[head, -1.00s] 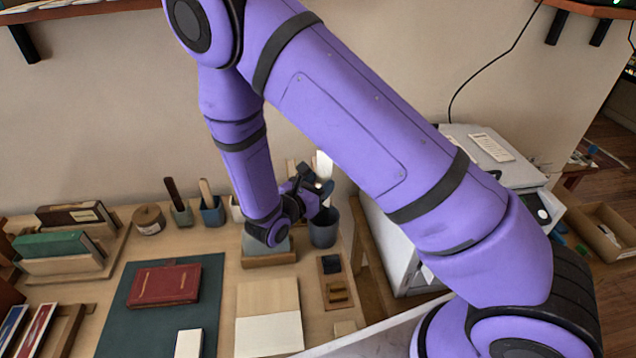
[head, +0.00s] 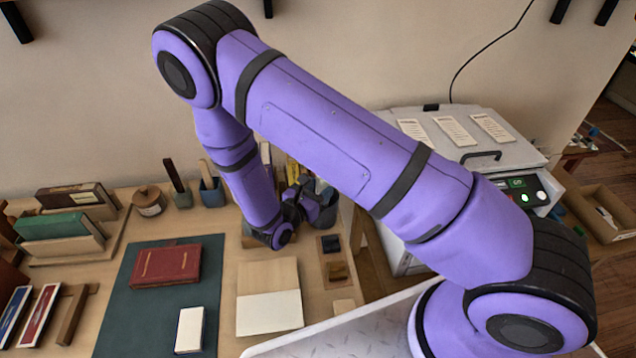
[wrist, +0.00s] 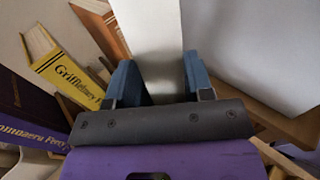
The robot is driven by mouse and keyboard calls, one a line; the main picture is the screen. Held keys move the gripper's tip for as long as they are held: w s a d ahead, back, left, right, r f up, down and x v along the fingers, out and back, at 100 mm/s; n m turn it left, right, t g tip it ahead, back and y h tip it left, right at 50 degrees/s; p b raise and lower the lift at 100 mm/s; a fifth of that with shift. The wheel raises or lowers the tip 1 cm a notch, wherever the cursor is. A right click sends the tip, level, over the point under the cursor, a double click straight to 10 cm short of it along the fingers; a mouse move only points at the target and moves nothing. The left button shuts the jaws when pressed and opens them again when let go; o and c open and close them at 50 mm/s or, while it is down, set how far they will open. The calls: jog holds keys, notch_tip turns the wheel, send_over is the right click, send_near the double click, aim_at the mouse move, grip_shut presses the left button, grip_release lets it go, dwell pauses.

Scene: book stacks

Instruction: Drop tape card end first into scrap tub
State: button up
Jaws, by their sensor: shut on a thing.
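My gripper (head: 312,196) is at the back right of the bench, against the scrap tub. In the wrist view its two blue fingers (wrist: 160,82) are shut on the pale, flat tape card (wrist: 155,35), which runs up out of the picture between them. The dark grey scrap tub (head: 326,214) is mostly hidden behind my gripper in the head view. I cannot tell whether any of the card is inside the tub or which end points down.
A white machine (head: 480,150) stands right of the bench. Upright books, one yellow (wrist: 68,72), are close left of the fingers in the wrist view. A small wooden tray (head: 333,260) lies in front of the tub. A red book (head: 166,265) rests on a green mat (head: 120,310).

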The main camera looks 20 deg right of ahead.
jog(key=shift+f, duration=0.3)
jog(key=o, duration=1)
jog(key=shift+c, duration=0.2)
notch_tip(320, 180, up, 10)
dwell(1.0)
